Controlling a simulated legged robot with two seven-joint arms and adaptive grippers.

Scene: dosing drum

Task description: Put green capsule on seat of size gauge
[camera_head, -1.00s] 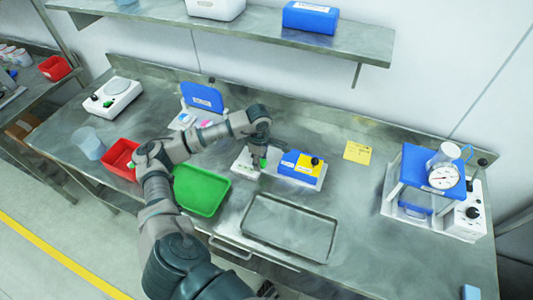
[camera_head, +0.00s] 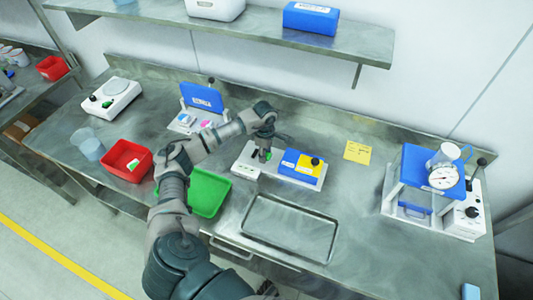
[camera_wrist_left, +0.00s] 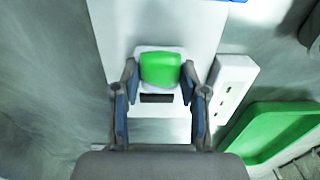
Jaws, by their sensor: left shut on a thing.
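The green capsule (camera_wrist_left: 160,69) is between the two fingertips of my left gripper (camera_wrist_left: 160,80) in the left wrist view, and the gripper is shut on it. Behind the capsule is a small white block, and a dark slot shows just below it on the white base of the size gauge (camera_wrist_left: 160,22). I cannot tell whether the capsule touches the seat. In the head view my left gripper (camera_head: 263,154) is low over the left part of the gauge (camera_head: 243,168), left of its blue and yellow block (camera_head: 302,165). The arm partly hides the seat. My right gripper is not in view.
A green tray (camera_head: 213,203) and a red bin (camera_head: 118,150) lie left of the gauge. An empty metal tray (camera_head: 333,240) is in front. A blue-lidded case (camera_head: 203,97) stands behind my arm. A yellow note (camera_head: 357,152) lies to the right, with clear bench around it.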

